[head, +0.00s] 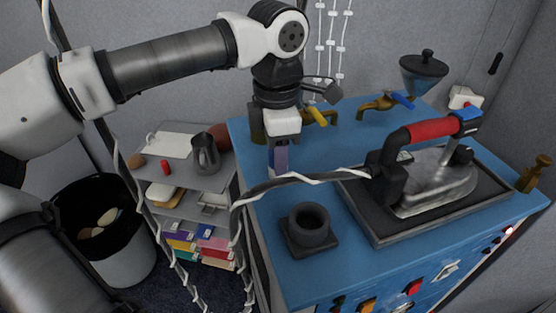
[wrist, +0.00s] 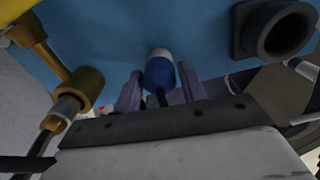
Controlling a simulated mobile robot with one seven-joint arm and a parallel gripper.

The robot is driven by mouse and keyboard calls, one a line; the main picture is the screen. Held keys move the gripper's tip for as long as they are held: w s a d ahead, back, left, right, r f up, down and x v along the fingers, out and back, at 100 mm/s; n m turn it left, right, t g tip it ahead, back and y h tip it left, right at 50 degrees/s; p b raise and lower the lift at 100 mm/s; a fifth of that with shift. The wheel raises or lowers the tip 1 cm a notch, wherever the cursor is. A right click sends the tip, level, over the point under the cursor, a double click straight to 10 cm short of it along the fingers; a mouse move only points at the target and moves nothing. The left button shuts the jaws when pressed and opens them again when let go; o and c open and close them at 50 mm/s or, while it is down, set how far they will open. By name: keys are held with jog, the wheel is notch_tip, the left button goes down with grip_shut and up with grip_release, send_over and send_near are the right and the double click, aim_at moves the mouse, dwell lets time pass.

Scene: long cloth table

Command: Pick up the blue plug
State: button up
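The blue plug (wrist: 160,74) shows in the wrist view, with a pale end and a dark part below its blue body. It sits between the two purple fingers of my gripper (wrist: 160,80), with a narrow gap visible on each side. The fingers look open. In the head view my gripper (head: 279,162) points down at the left part of the blue tabletop (head: 370,145). I cannot make out the plug in the head view. Whether the plug touches the tabletop is unclear.
A black cup-like holder (head: 309,226) stands in front of my gripper. A red-handled iron (head: 432,180) sits on a dark tray (head: 385,228) to the right, its striped cord passing close to my gripper. Brass taps (head: 376,104) stand behind. A shelf (head: 190,172) is left.

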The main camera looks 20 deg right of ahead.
jog(key=c, duration=0.7)
jog(key=shift+o, duration=0.2)
jog(key=shift+r, duration=0.1)
notch_tip(320, 180, up, 20)
jog(key=p, duration=0.2)
jog(key=shift+p, duration=0.35)
